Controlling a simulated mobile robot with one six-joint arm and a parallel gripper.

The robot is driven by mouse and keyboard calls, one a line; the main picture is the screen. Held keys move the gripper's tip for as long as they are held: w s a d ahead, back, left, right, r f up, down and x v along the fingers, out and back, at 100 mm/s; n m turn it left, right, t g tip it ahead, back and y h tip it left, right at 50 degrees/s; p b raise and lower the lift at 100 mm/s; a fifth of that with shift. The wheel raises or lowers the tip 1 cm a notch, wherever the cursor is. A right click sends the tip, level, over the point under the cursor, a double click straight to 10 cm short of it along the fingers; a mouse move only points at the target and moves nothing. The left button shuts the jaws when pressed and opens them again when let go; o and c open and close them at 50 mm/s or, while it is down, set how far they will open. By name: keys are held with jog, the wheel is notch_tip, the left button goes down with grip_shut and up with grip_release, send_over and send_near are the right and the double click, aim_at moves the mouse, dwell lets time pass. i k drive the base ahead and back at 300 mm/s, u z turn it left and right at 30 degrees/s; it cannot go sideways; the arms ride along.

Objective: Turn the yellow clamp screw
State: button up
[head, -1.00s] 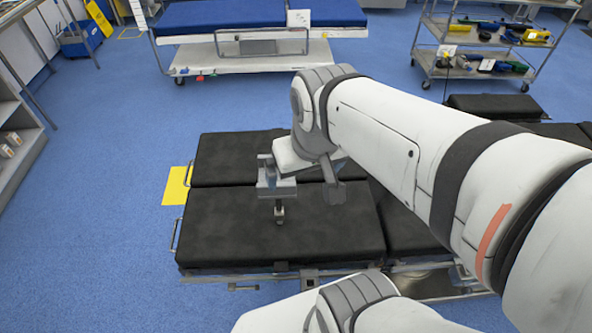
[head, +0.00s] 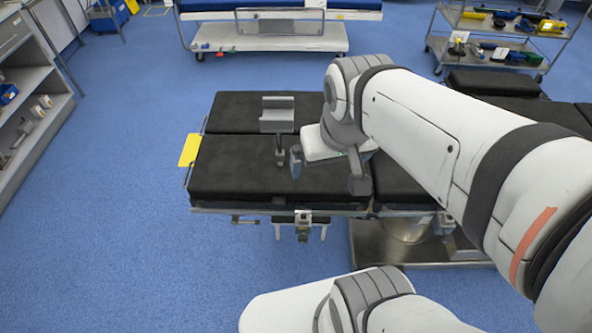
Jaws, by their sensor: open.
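A small clamp (head: 303,222) sits on the near side rail of the black-padded operating table (head: 235,190). Its lower part looks dull yellow-green, but it is too small to tell whether this is the yellow screw. My gripper (head: 294,160) is above the table pad, up and slightly left of the clamp in the head view, and clearly apart from it. It is open. Its fingers are small and seen from behind, with no thing visible between them.
A grey block (head: 277,112) with a dark post below shows over the pads, close left of my gripper. A yellow sheet (head: 189,150) is at the table's left end. A trolley (head: 497,55) stands at the back right. The floor at left is clear.

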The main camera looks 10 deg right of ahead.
aim_at(302, 238)
jog(key=u, duration=0.6)
jog(key=k, duration=1.7)
jog(key=z, duration=0.85)
jog(key=i, duration=1)
jog(key=z, duration=0.1)
